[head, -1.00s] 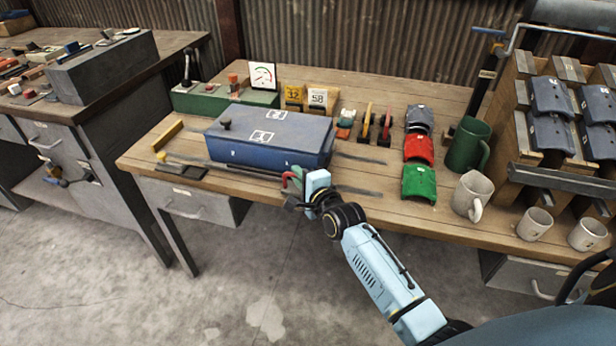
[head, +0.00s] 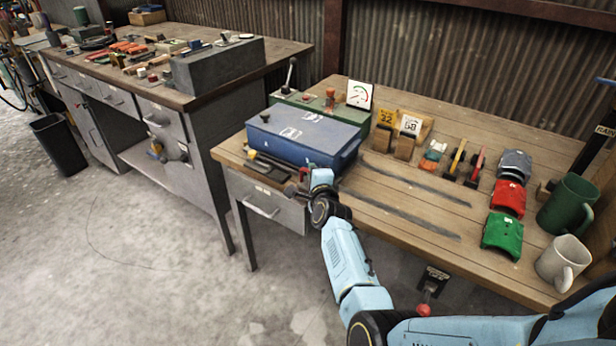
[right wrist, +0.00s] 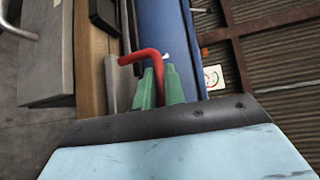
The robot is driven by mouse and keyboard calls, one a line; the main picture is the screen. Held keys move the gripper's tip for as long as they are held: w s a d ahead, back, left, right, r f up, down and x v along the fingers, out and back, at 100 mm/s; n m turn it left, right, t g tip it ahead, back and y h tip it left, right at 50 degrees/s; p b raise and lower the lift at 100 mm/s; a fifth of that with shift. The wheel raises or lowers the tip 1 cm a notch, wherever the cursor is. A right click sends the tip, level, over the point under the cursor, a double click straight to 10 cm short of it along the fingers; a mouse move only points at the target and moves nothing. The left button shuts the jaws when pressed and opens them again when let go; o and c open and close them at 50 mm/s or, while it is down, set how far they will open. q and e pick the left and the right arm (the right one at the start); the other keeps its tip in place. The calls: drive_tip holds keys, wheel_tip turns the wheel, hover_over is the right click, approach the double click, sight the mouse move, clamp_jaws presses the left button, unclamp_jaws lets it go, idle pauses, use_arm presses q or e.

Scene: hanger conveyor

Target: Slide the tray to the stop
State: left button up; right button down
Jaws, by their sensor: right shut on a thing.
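The tray is a blue lidded box (head: 300,138) with white labels, at the left end of the workbench in the head view. Its blue side also shows in the right wrist view (right wrist: 163,30). My right gripper (head: 303,182) is at the tray's front side, low near the bench edge. In the right wrist view its green fingertips (right wrist: 158,88) are shut on a red bent handle (right wrist: 148,56) beside the tray. Two dark rails (head: 415,215) run out to the right of the tray. I cannot make out the stop; the tray may hide it. My left gripper is not in view.
A green control box (head: 352,117) with a lever and gauge stands close behind the tray. Yellow number blocks (head: 384,130), caps (head: 503,232) and mugs (head: 563,262) are to the right.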

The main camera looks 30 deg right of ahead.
drive_tip(key=shift+w+r, duration=0.1)
drive_tip(key=shift+r, duration=0.05)
drive_tip(key=c, duration=1.7)
unclamp_jaws()
drive_tip(key=shift+w, duration=0.1)
drive_tip(key=shift+o, duration=1)
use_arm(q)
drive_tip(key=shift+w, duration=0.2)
